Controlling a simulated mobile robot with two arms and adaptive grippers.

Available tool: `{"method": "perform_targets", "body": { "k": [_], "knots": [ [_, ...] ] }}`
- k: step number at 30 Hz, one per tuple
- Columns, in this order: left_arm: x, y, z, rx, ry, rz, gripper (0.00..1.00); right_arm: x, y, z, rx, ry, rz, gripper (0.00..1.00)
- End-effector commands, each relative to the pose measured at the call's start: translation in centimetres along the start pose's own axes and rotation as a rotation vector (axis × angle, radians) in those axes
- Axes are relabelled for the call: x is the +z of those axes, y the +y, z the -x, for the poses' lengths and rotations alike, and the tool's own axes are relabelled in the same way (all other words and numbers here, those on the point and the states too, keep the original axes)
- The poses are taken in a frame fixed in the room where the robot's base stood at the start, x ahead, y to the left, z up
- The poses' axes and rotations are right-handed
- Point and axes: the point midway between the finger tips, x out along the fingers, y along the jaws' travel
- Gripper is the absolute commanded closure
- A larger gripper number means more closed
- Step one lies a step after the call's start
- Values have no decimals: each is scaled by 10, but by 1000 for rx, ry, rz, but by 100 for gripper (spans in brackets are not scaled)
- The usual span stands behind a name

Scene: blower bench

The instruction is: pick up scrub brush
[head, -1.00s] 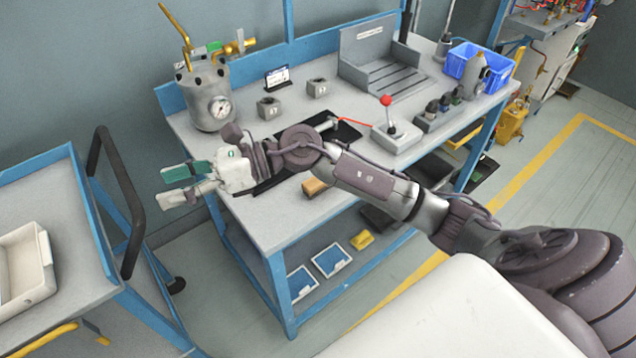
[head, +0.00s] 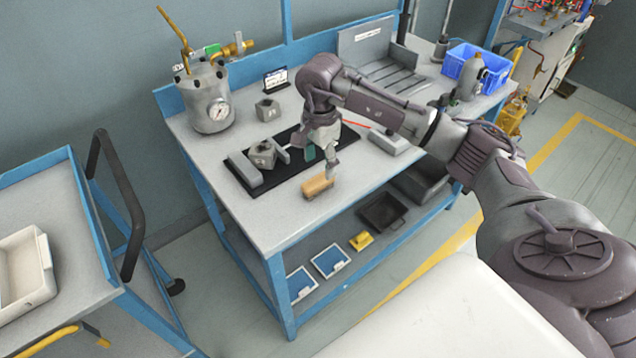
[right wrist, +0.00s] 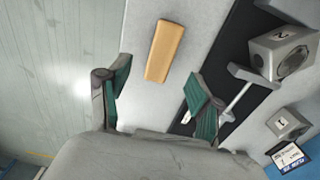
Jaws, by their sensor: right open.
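The scrub brush, a tan wooden block (head: 318,187), lies on the grey bench top near its front edge, just in front of the black mat. My right gripper (head: 321,163) points down above the bench, close behind the brush. In the right wrist view the brush (right wrist: 165,50) lies beyond the open, green-padded fingers of my right gripper (right wrist: 157,98), and nothing is between them. The brush's underside is hidden. My left gripper is not in view.
The black mat (head: 285,186) bears a grey block and a numbered metal block (head: 263,154). A gauge pot (head: 209,100) stands at the back left. A lever box (head: 391,140) is partly behind my right arm. The bench's front left corner is clear.

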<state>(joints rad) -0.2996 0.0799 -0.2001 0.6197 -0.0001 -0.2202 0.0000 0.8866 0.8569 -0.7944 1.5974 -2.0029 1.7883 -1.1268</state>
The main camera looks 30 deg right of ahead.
Motion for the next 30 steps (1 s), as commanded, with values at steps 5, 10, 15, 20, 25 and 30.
{"method": "perform_targets", "body": {
  "k": [5,10,15,20,25,30],
  "knots": [
    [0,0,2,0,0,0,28,0,0,-18,-1,-2,1,35],
    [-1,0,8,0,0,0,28,3,0,-32,2,-3,1,35],
    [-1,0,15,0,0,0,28,5,-1,-58,2,-3,1,35],
    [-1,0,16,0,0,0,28,4,-1,-71,-1,-1,0,35],
    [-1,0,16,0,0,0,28,4,-2,-72,-3,-1,1,35],
    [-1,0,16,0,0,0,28,4,-2,-72,-2,-2,1,55]
  ]
}}
